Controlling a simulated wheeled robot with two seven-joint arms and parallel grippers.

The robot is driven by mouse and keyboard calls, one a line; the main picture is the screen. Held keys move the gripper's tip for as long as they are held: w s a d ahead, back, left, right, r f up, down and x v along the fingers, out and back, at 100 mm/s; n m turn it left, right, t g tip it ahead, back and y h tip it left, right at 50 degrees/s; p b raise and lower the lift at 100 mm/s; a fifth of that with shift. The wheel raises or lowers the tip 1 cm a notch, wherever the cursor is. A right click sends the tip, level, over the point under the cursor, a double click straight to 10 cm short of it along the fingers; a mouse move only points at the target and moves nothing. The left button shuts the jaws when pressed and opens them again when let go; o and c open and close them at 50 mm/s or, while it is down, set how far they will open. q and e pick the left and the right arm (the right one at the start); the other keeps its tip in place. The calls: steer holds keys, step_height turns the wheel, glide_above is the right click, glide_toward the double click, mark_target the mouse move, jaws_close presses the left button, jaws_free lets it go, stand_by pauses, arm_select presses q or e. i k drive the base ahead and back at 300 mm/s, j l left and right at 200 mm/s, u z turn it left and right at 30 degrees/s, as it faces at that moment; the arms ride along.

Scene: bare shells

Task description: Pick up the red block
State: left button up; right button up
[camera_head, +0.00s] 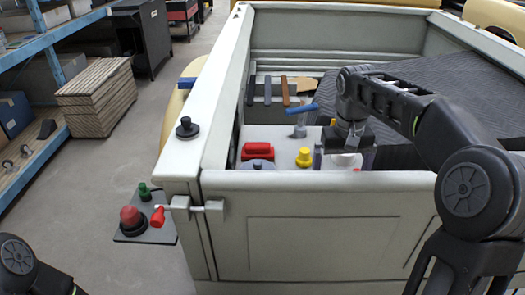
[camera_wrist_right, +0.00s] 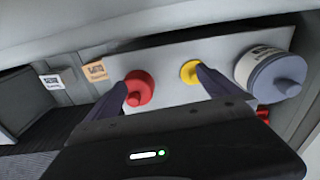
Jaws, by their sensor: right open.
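In the head view, a red block-like piece (camera_head: 258,150) lies at the left of the pale surface inside the cargo bed, partly behind a grey round lid. My right gripper (camera_head: 343,161) is to its right, pointing down, with a yellow knob-shaped piece (camera_head: 304,157) between them. In the right wrist view, the jaws (camera_wrist_right: 166,80) are apart with nothing held. A round red piece (camera_wrist_right: 139,88) shows by the left finger and the yellow piece (camera_wrist_right: 189,72) by the right finger. My left gripper is out of view.
A white jar with a grey lid (camera_wrist_right: 272,75) stands near the right finger. The bed's tailgate (camera_head: 320,225) and side wall (camera_head: 205,90) enclose the surface. Hammer-like tools (camera_head: 285,92) lie behind.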

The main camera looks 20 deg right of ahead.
mark_target(250, 151)
steer(key=i+j, duration=0.3)
steer(key=i, duration=0.15)
steer(key=i+j, duration=0.35)
steer(key=i, duration=0.1)
